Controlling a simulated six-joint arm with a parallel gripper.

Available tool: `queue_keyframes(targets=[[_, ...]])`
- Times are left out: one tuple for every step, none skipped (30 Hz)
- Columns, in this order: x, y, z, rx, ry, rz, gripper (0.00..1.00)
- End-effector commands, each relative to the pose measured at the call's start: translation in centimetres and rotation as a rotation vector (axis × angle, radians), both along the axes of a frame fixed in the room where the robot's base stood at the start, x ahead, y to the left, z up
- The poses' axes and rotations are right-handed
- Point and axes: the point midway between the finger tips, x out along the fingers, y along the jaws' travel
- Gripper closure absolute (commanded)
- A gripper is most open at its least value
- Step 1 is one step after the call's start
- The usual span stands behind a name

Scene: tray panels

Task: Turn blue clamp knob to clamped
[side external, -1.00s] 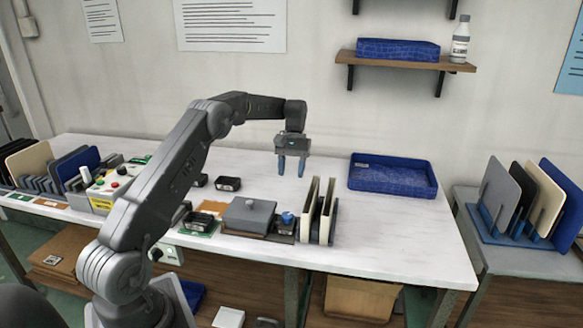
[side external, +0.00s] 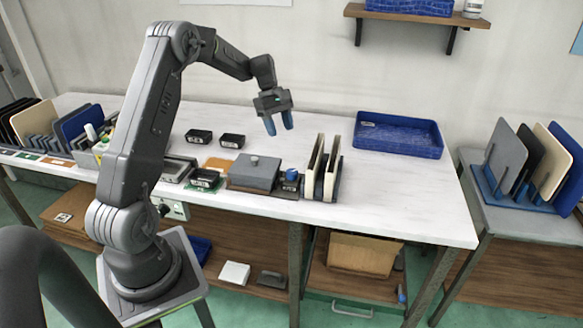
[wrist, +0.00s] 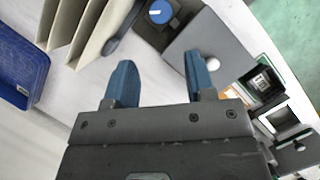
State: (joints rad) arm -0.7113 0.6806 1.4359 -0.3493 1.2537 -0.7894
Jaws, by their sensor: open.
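The blue clamp knob (side external: 291,175) sits on a small dark block at the front of the table, just right of a grey box-like fixture (side external: 253,172). In the wrist view the round knob (wrist: 160,11) shows at the top edge with a white mark across it. My gripper (side external: 279,125) is open and empty in the air above and behind the knob, apart from it. Its two blue fingers (wrist: 160,72) show in the wrist view with nothing between them, and the knob lies beyond them.
Upright cream panels (side external: 320,172) stand close right of the knob; they also show in the wrist view (wrist: 95,28). A dark handle-like part (wrist: 124,32) lies between panels and knob. Black-topped modules (side external: 205,178) are left. A blue tray (side external: 398,148) is at back right. The table's right front is clear.

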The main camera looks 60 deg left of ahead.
Motion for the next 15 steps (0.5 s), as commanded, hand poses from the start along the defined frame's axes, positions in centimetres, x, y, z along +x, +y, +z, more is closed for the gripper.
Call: queue_keyframes(targets=[[-0.3,0.0,0.0,-0.002,0.000,0.039,0.50],[-0.4,0.0,-0.1,-0.004,0.002,0.053,0.50],[-0.4,-0.1,-0.3,-0.005,0.003,0.066,0.50],[-0.4,-0.2,-0.5,-0.006,0.003,0.070,0.50],[-0.4,-0.3,-0.8,-0.007,0.003,0.070,0.50],[-0.3,-0.5,-1.2,-0.007,0.004,0.069,0.50],[-0.3,-0.6,-1.6,-0.007,0.005,0.068,0.50],[-0.2,-0.8,-2.1,-0.008,0.005,0.068,0.50],[-0.2,-1.1,-2.7,-0.008,0.005,0.067,0.50],[-0.2,-1.3,-3.3,-0.008,0.007,0.065,0.50],[-0.1,-1.5,-3.9,-0.008,0.007,0.065,0.50],[0.0,-1.9,-4.6,-0.008,0.007,0.063,0.50],[0.0,-2.1,-5.2,-0.007,0.006,0.063,0.50],[0.1,-2.4,-5.8,-0.009,0.008,0.063,0.50],[0.2,-2.7,-6.6,-0.008,0.006,0.064,0.50]])
